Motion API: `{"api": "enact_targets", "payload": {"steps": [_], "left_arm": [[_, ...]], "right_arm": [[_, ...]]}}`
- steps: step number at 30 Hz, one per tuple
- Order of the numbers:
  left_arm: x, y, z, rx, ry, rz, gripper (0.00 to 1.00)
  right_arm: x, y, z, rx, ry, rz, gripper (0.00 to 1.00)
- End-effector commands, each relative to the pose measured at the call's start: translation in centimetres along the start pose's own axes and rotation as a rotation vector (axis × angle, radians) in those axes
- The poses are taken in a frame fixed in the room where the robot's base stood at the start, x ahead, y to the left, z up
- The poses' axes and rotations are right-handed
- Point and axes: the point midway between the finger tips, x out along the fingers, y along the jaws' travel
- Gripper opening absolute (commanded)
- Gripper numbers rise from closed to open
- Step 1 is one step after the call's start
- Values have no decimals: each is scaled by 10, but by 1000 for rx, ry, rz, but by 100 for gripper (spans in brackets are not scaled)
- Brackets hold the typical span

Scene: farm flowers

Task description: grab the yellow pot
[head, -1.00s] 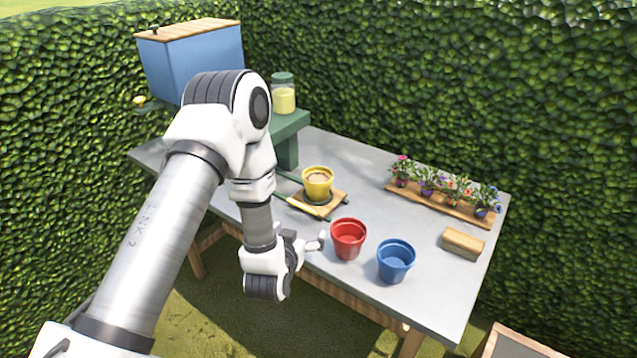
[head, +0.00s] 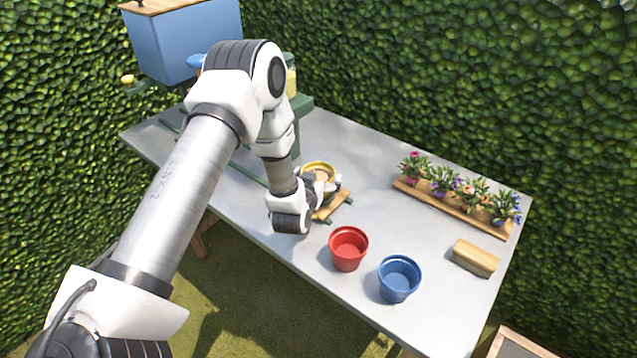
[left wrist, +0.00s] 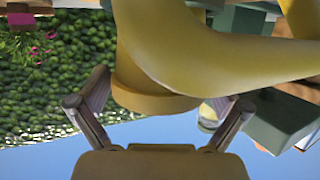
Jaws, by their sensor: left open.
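The yellow pot (head: 319,165) stands on a small wooden board (head: 333,205) on the table, with brown fill inside. My left gripper (head: 326,188) is at the near side of the pot and partly hides it and the board. In the left wrist view the yellow pot (left wrist: 205,50) fills the upper middle, very close. The fingers of my left gripper (left wrist: 165,97) are spread apart, one on each side of the pot. I cannot tell whether they touch it. My right gripper is not in view.
A red pot (head: 348,248) and a blue pot (head: 399,278) stand to the right, near the front edge. A flower planter (head: 452,203) and a wooden block (head: 475,257) are farther right. A blue box (head: 187,42) is at the back left. The table middle is clear.

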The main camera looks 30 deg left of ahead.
Motion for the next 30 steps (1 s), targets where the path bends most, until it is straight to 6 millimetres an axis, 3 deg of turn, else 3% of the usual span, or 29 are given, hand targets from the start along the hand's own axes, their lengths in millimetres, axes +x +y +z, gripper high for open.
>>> {"api": "enact_targets", "payload": {"steps": [7,8,12,14,15,23,30], "left_arm": [[7,0,1,0,-1,0,100],[7,0,1,0,-1,0,96],[7,0,1,1,-1,0,47],[7,0,1,1,-1,0,44],[7,0,1,0,0,0,37],[7,0,0,0,-2,0,37],[1,0,-20,-2,2,0,37]], "right_arm": [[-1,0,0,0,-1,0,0],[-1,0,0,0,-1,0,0],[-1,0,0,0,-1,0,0],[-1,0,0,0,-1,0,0],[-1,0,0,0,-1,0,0],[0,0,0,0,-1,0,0],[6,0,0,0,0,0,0]]}}
